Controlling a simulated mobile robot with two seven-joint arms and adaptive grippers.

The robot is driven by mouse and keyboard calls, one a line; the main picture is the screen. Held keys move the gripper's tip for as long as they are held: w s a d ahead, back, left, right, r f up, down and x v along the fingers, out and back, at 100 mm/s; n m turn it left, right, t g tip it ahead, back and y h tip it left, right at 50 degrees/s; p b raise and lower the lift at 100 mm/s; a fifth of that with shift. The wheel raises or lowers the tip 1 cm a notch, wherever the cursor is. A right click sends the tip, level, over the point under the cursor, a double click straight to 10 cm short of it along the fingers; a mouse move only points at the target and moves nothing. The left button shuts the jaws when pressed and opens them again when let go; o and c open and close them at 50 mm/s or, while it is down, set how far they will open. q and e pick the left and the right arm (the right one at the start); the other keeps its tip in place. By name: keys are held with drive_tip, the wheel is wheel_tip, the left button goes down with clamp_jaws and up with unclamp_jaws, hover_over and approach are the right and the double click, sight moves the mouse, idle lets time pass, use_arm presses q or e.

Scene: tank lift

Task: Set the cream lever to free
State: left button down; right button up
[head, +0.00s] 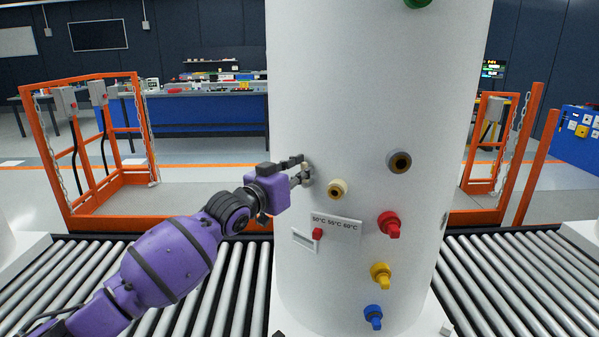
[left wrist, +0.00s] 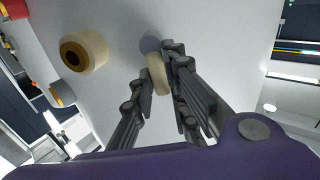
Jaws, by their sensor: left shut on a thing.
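The cream lever (head: 306,174) sticks out from the left side of the tall white tank (head: 350,80). It also shows in the left wrist view (left wrist: 158,76) between the two fingers, its base a grey round boss on the tank wall. My left gripper (head: 300,172) comes in from the left and is shut on the cream lever; the fingers hide part of it. In the left wrist view the fingertips are close to the tank wall. My right gripper is not in view.
A cream-ringed port (head: 338,189) sits just right of the lever. Lower are a temperature plate with a red slider (head: 318,234) and red (head: 390,224), yellow (head: 381,275) and blue (head: 374,316) taps. Rollers (head: 235,290) flank the tank; orange frames (head: 75,80) stand behind.

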use_arm(q)
drive_tip(key=shift+s+d+f, duration=0.1)
drive_tip(key=shift+d, duration=0.05)
idle(0.3)
drive_tip(key=c, duration=1.7)
unclamp_jaws()
drive_tip(key=v, duration=1.2)
